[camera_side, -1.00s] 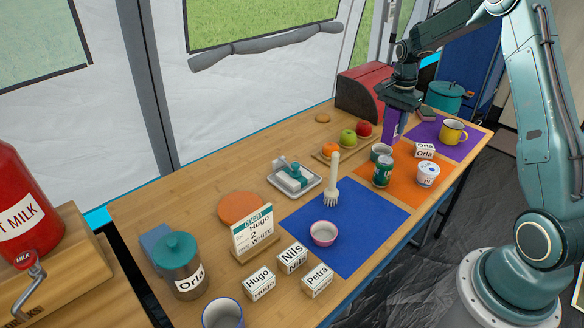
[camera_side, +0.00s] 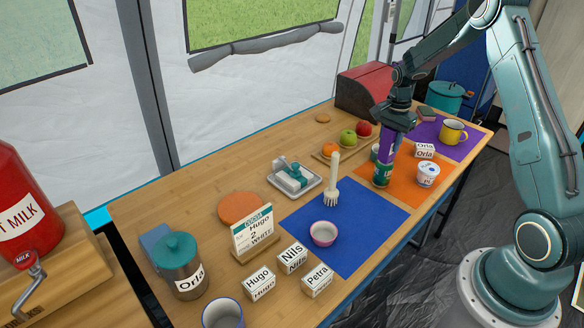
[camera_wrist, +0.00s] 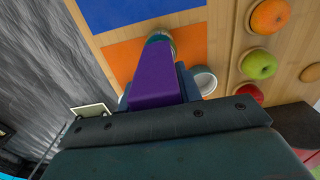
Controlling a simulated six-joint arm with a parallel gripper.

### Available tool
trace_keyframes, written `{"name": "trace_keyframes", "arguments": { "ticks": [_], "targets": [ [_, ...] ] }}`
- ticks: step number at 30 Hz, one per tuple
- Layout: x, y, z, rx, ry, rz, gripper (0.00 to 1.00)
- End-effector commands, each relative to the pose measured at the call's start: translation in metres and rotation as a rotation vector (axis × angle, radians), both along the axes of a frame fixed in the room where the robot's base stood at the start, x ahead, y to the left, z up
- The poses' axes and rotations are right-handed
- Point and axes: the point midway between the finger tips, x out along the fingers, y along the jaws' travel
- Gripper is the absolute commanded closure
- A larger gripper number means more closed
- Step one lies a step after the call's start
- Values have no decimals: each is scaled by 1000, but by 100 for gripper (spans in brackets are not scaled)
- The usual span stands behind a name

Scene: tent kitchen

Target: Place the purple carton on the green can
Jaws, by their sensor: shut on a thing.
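The purple carton (camera_side: 390,140) is held upright in my gripper (camera_side: 394,124), which is shut on it. In the side view the carton is directly above the green can (camera_side: 382,174), its lower end at or very near the can's top. I cannot tell whether they touch. The can stands on the orange mat (camera_side: 405,195). In the wrist view the carton (camera_wrist: 160,75) extends away from my gripper (camera_wrist: 158,105) and covers most of the can; only a rim of the can (camera_wrist: 158,36) shows past the carton's far end.
A grey-white cup (camera_wrist: 203,80) stands close beside the can, mostly hidden in the side view. A white tub (camera_side: 428,174) is right of the can. The blue mat (camera_side: 365,220) holds a brush (camera_side: 332,185) and a bowl (camera_side: 323,233).

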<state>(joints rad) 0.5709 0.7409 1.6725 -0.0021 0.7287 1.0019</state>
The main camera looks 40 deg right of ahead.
Motion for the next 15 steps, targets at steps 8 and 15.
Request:
{"name": "trace_keyframes", "arguments": {
  "ticks": [8,15],
  "targets": [
    [0,0,-1,0,0,0,94],
    [0,0,-3,0,0,0,44]
  ]
}}
